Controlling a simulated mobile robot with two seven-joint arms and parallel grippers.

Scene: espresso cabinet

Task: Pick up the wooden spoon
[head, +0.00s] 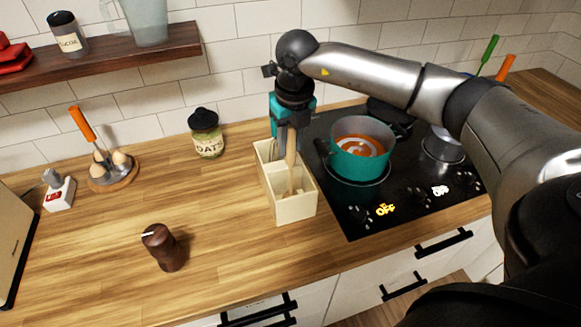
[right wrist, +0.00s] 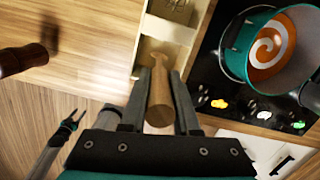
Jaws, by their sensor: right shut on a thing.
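The wooden spoon (head: 291,165) stands upright, its lower part inside a pale divided utensil box (head: 299,212) beside the stove. My right gripper (head: 289,143) comes down from above and is shut on the spoon's handle. In the right wrist view, the round handle end (right wrist: 160,108) sits between the two fingers of my right gripper (right wrist: 160,82), and the spoon points down into the box (right wrist: 172,30). The spoon's bowl is hard to make out in the box. My left gripper (right wrist: 72,121) shows small in the right wrist view, with its fingers apart and empty.
A teal pot (head: 360,158) with orange soup stands on the black stove (head: 400,190) just right of the box. An oats jar (head: 206,134) is left of the box.

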